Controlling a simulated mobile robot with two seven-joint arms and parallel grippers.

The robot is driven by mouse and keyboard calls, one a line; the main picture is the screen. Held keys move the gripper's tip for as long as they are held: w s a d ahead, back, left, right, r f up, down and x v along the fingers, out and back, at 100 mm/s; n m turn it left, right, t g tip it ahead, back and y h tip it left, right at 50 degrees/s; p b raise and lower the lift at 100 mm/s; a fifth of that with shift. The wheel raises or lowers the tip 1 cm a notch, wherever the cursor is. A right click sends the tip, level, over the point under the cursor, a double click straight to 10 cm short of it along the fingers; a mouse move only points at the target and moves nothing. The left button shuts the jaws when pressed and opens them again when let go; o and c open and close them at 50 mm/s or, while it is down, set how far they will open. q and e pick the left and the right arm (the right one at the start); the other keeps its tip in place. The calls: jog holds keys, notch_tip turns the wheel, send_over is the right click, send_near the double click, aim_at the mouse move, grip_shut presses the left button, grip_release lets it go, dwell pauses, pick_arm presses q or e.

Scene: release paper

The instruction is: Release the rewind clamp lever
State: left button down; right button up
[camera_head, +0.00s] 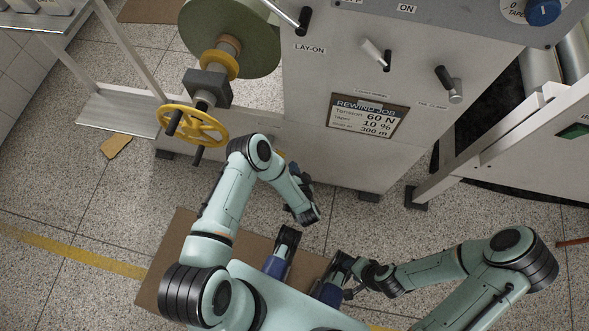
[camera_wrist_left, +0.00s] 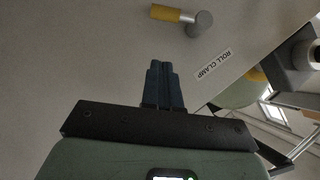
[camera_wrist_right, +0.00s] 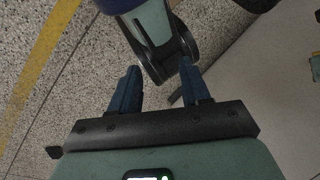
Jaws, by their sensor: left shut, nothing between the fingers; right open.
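A lever with a yellow grip and a grey round hub (camera_wrist_left: 200,24) is on the pale machine panel at the top of the left wrist view. A "ROLL CLAMP" label (camera_wrist_left: 214,65) is below and right of it. My left gripper (camera_wrist_left: 162,72) is shut and empty, apart from the lever, with its tips below it in that view. In the head view my left gripper (camera_head: 298,172) is low in front of the machine, largely hidden by its arm. My right gripper (camera_head: 352,292) is open and empty close to my body; it also shows in the right wrist view (camera_wrist_right: 158,82).
The machine front carries a LAY-ON lever (camera_head: 305,20), two other levers (camera_head: 376,54) (camera_head: 449,84) and a REWIND JOB card (camera_head: 367,117). A yellow handwheel (camera_head: 193,125) juts out at left. The speckled floor (camera_head: 85,190) is mostly clear on the left.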

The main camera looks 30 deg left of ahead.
pick_arm(q)
jog(key=w+a+f+b, duration=0.2)
jog(key=w+a+f, duration=0.2)
jog(key=a+f, duration=0.1)
jog(key=shift+a, duration=0.6)
pick_arm(e)
jog(key=shift+t+h, duration=0.4)
jog(key=shift+t, duration=0.4)
jog(key=shift+w+d+f, duration=0.35)
jog(key=shift+w+f, duration=0.2)
jog(key=shift+w, duration=0.15)
jog(key=shift+w+d+f, duration=0.35)
jog(key=shift+w+f, duration=0.25)
jog(key=shift+w, duration=0.15)
jog(key=shift+w+d+f, duration=0.35)
jog(key=shift+w+f, duration=0.2)
jog(key=shift+w, duration=0.15)
pick_arm(q)
jog(key=shift+w, duration=0.1)
